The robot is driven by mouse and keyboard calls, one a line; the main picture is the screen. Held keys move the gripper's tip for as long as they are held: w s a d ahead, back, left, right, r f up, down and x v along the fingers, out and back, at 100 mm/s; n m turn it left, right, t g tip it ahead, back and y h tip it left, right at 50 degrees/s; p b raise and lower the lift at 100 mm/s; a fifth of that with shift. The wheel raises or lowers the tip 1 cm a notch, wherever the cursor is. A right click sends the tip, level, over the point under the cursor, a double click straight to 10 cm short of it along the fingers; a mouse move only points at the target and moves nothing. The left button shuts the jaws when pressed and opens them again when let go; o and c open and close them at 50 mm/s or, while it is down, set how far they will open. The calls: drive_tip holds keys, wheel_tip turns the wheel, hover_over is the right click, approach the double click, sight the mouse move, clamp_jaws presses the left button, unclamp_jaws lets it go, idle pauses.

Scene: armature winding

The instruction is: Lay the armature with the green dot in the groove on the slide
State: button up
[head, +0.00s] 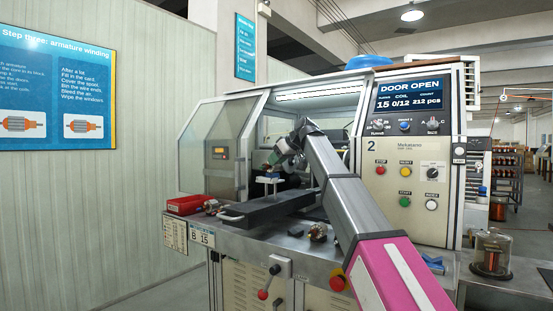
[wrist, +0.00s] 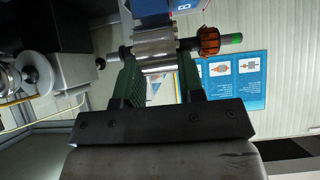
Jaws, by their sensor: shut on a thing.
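My gripper (wrist: 158,65) is shut on an armature (wrist: 154,45) with a silver core, a copper-coloured wound end and a green mark at the tip of its shaft. The shaft lies across both fingers. The dark slide (head: 265,210) with a handle reaches out of the doorway below. I cannot make out its groove.
A red bin (head: 185,204) stands on the bench's left end with a small part (head: 211,206) beside it. Another copper-coloured part (head: 318,232) lies on the bench right of the slide. The control panel (head: 411,150) reads DOOR OPEN. A glass jar (head: 491,254) stands at right.

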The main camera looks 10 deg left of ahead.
drive_tip(key=shift+f, duration=0.35)
idle(0.5)
drive_tip(key=o, duration=1.2)
drive_tip(key=shift+c, duration=0.2)
drive_tip(key=v, duration=1.1)
drive_tip(key=shift+a+f, duration=0.1)
